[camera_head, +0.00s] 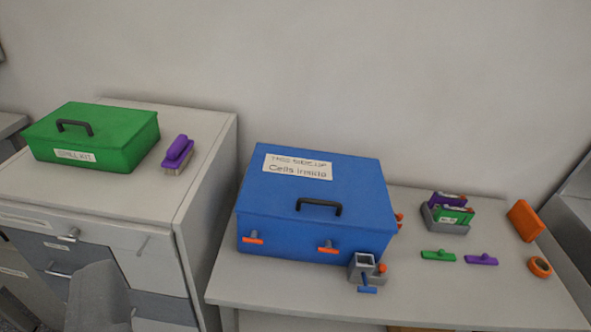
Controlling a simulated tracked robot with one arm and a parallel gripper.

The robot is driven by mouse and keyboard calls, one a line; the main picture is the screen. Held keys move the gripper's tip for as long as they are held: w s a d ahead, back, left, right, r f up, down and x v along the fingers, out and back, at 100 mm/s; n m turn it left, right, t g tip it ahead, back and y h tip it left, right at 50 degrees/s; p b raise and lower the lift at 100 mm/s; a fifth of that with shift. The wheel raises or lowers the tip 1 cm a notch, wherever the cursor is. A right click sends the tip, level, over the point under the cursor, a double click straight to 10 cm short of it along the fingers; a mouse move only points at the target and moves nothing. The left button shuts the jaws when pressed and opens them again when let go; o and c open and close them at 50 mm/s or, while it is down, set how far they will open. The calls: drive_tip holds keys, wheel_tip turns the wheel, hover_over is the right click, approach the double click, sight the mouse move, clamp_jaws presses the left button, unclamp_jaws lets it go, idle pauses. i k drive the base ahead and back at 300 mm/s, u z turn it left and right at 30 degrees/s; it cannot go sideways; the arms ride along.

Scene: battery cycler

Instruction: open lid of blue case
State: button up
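The blue case (290,225) stands on the white table, right of centre. Its lid (350,175) looks shut. The lid has a black handle (318,207) near its front edge and a white label (298,167) reading "THIS SIDE UP" and "Cells inside". On its front are a left orange latch (253,238) and a right orange latch (327,247). More orange parts show at its right side. What is inside is hidden. I cannot see my gripper's fingers in this view.
A small grey fixture (361,262) with blue and orange parts stands at the case's front right corner. A grey holder (443,222), a green piece (438,256), a purple piece (481,259) and orange tape (540,267) lie right. A green case (110,135) and purple brush (178,152) are left.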

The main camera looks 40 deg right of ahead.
sight(289, 183)
drive_tip(key=z, duration=0.3)
drive_tip(key=i, duration=1)
drive_tip(key=u, duration=0.2)
